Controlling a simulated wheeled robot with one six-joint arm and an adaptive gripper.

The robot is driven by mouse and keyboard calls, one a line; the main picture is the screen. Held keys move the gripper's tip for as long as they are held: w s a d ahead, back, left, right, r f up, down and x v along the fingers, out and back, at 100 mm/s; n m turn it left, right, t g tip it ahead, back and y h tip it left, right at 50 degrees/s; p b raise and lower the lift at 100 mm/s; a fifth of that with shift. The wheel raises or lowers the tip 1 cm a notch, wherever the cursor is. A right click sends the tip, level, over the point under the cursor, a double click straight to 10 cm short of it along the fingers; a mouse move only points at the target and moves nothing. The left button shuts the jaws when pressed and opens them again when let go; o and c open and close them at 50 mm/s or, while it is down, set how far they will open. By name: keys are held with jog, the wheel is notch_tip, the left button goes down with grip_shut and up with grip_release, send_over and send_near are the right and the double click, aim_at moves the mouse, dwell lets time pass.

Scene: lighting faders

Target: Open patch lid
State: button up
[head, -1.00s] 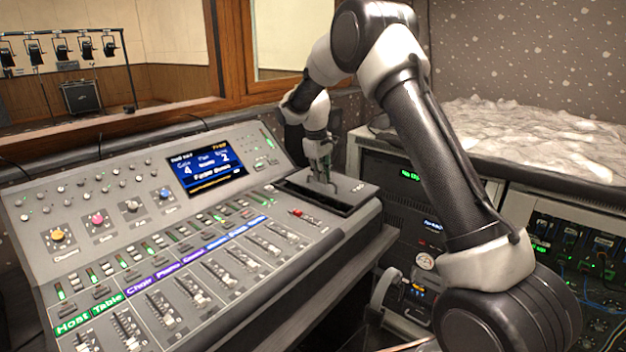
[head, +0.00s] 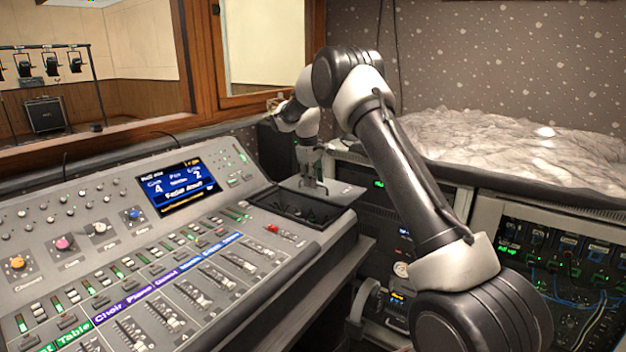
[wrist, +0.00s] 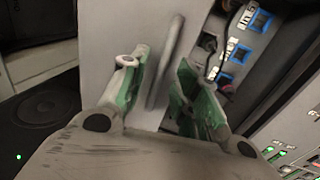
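The patch lid (head: 341,194) is a light grey panel at the right end of the mixing console. It lies at the far side of a dark recess (head: 285,207), which is partly uncovered. My gripper (head: 314,187) is down at the lid. In the wrist view, the lid (wrist: 105,38) shows as a pale panel with an upright bar handle (wrist: 166,62). My gripper (wrist: 163,92) has its green-padded fingers apart, with the handle between or just beyond them. Neither pad clearly presses on it. Blue-framed sockets (wrist: 240,52) show inside the recess.
The console (head: 150,270) carries faders, coloured knobs and a lit screen (head: 176,187). A red button (head: 272,228) sits just in front of the recess. Equipment racks (head: 560,260) stand at right. A window frame (head: 200,60) is behind.

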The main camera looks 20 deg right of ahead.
notch_tip(320, 180, up, 12)
jog(key=s+a, duration=0.1)
jog(key=shift+s+a, duration=0.2)
jog(key=shift+a, duration=0.2)
jog(key=shift+f, duration=0.15)
